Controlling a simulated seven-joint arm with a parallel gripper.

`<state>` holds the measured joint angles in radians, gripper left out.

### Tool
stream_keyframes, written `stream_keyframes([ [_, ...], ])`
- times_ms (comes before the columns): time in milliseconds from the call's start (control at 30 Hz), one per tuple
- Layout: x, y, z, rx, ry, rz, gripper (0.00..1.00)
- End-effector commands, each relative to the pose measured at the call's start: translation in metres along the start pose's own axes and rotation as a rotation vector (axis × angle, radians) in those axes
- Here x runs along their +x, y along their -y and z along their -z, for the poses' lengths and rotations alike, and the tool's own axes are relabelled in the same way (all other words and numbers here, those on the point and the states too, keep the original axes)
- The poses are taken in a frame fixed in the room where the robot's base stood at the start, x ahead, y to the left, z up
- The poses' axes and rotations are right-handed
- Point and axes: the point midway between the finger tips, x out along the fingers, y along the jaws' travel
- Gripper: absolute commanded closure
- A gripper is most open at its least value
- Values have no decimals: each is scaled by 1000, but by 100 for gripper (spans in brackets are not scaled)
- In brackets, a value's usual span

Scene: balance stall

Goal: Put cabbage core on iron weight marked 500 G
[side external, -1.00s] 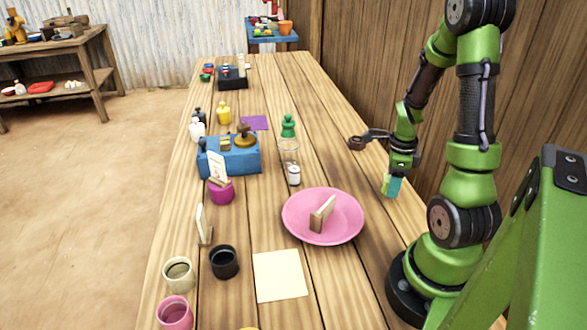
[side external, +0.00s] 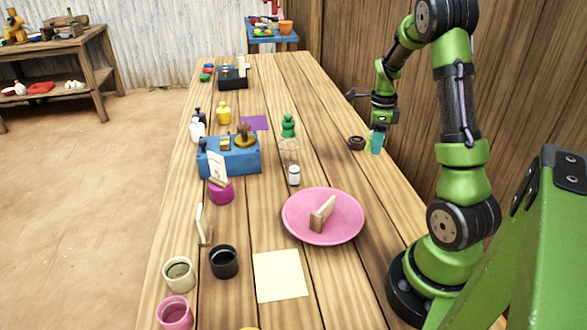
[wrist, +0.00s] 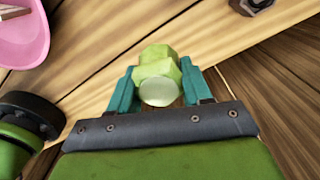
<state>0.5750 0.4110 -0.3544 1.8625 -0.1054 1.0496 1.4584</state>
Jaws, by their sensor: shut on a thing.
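My gripper (side external: 376,143) has teal fingers and is shut on the cabbage core (wrist: 158,75), a pale green chunky piece with a round pale end. In the wrist view the core sits between the two fingers (wrist: 158,88). In the side view only a bit of the core shows beside the fingers. A dark brown weight (side external: 356,142) lies on the table just left of my gripper in the side view. It also shows, partly cut off, at the top right of the wrist view (wrist: 252,5). I cannot read any marking on it. The core and the weight are apart.
A pink plate (side external: 298,218) with a wooden piece on it lies nearer the camera. A small white-capped jar (side external: 294,176), a clear glass and a green figure (side external: 288,126) stand left of the weight. A blue box (side external: 232,162) is farther left. Bare wood surrounds the weight.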

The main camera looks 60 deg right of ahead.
Motion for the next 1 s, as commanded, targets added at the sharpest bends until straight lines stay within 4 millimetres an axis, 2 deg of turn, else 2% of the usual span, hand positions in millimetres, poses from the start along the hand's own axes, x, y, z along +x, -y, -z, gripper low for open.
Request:
stream_keyframes([
  [300, 9, 71, -22, -3, 1, -2, 81],
  [600, 14, 125, -40, -4, 0, -2, 81],
  [867, 16, 141, -46, -3, 1, -2, 81],
  [1000, 35, 140, -46, -4, 1, -6, 81],
])
